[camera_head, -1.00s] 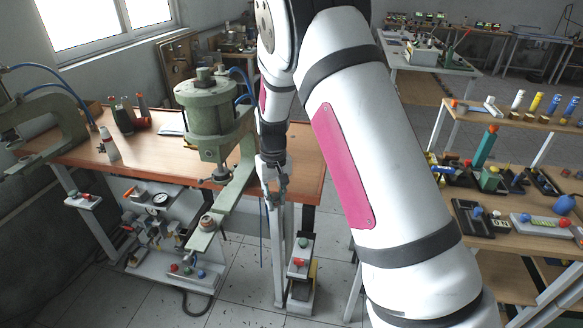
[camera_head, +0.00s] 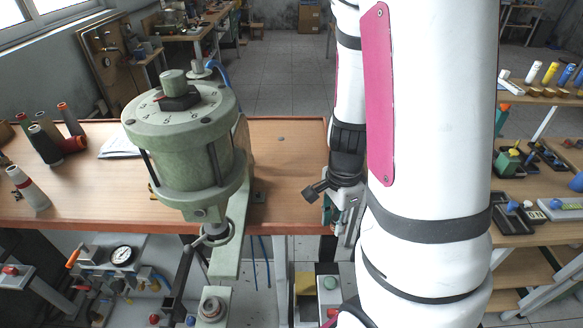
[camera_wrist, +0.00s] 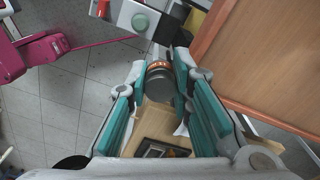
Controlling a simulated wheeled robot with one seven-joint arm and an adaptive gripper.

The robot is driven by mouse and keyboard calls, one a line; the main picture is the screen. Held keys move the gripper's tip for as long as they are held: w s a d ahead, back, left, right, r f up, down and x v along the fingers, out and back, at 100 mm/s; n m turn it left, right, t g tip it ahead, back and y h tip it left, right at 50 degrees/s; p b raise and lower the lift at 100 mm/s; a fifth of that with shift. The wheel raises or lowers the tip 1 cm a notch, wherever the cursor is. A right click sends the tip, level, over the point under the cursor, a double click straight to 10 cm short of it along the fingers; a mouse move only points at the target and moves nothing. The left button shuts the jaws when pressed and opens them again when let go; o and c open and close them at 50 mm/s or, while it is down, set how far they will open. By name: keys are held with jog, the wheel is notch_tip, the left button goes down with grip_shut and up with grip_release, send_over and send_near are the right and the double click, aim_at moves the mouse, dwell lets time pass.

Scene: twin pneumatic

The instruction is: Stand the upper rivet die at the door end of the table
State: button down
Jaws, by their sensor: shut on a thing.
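The die is off any surface. In the head view I cannot make out the die clearly. The wooden table (camera_head: 288,170) has a bare right end; its edge also shows at the right of the wrist view (camera_wrist: 262,50).
A green pneumatic press (camera_head: 188,150) stands at the table's front, left of my gripper. Thread cones (camera_head: 45,145) and white papers (camera_head: 120,143) lie at the table's left. A pedal box (camera_wrist: 138,18) is below the table. Another bench (camera_head: 535,225) stands at the right.

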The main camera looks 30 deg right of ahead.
jog(key=w+d, duration=0.1)
jog(key=w, duration=0.4)
jog(key=w+d+f, duration=0.1)
jog(key=w, duration=0.4)
jog(key=w+d, duration=0.1)
jog(key=w, duration=0.4)
jog(key=shift+w+f, duration=0.25)
jog(key=shift+f+p, duration=0.55)
jog(key=shift+f, duration=1.2)
jog(key=shift+f, duration=0.2)
jog(key=c, duration=1.4)
grip_release()
jog(key=shift+c, duration=0.2)
jog(key=shift+r, duration=0.15)
